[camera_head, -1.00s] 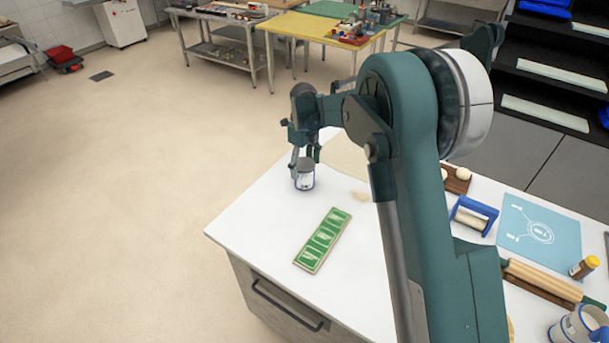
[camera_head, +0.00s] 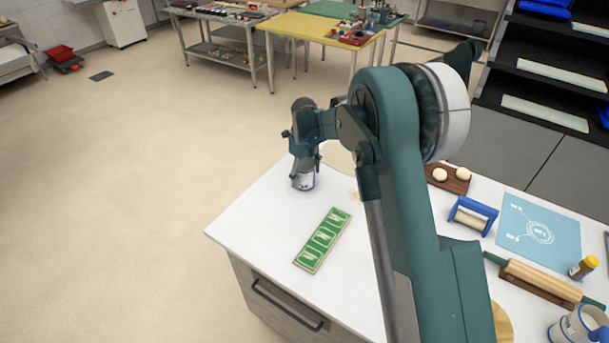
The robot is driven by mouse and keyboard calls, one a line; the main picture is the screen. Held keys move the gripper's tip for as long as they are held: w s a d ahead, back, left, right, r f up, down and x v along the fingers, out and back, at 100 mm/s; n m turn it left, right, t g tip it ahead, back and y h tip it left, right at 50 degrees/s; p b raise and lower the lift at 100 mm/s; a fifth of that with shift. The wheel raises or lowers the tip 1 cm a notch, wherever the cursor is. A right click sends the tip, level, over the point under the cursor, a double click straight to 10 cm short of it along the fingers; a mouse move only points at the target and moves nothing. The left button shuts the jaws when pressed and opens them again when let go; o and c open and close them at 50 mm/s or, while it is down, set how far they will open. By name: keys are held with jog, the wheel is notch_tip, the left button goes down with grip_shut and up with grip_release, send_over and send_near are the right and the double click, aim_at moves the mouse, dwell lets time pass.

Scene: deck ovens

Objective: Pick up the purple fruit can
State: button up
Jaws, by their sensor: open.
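A small white can with a blue-purple band and label (camera_head: 306,182) stands upright near the far left edge of the white counter. My gripper (camera_head: 304,168) is right over it, pointing down, with its fingers around or beside the can's upper part. The fingers hide the can's top, and I cannot tell whether they touch it. The jaws are open.
A green tray (camera_head: 322,240) lies on the white counter (camera_head: 262,213) in front of the can. To the right are dough balls on a board (camera_head: 450,178), a blue-framed tool (camera_head: 472,215), a blue mat (camera_head: 540,230), a rolling pin (camera_head: 540,279) and a yellow-capped jar (camera_head: 583,267).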

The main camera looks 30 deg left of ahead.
aim_at(304, 163)
jog(key=shift+c, duration=0.7)
jog(key=c, duration=1.2)
jog(key=shift+r, duration=0.2)
jog(key=shift+r, duration=4.85)
